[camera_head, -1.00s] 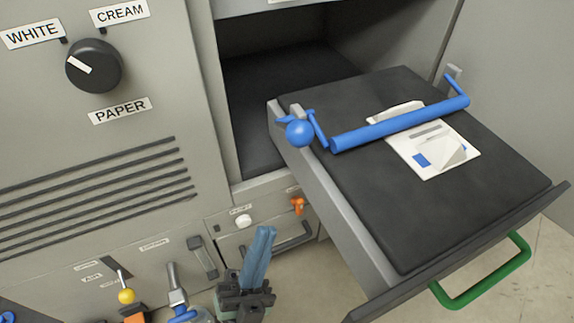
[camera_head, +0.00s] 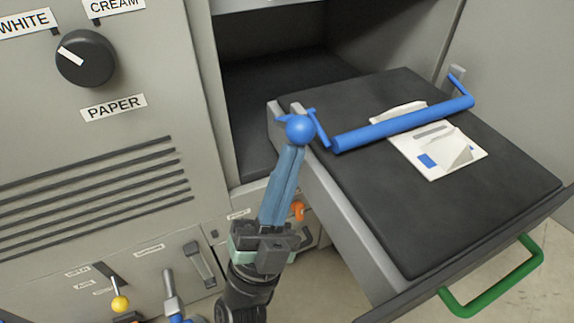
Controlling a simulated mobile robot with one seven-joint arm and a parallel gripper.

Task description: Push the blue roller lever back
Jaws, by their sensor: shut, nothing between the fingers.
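The blue roller (camera_head: 403,123) spans the black bed of the pulled-out drawer (camera_head: 425,207). Its lever ends in a blue ball (camera_head: 299,130) at the drawer's left edge. My gripper (camera_head: 291,152) is shut and empty, with its blue fingers pointing up. The fingertips are right at the underside of the ball in the picture; I cannot tell whether they touch it. A white printed sheet (camera_head: 450,168) lies on the bed, partly under the roller.
The drawer's green handle (camera_head: 497,287) sticks out at the front right. Left of the drawer is a grey panel with a black paper knob (camera_head: 85,58) and slots. Low down are a yellow-tipped lever (camera_head: 120,304) and an orange knob (camera_head: 297,210). The dark bay behind the drawer is open.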

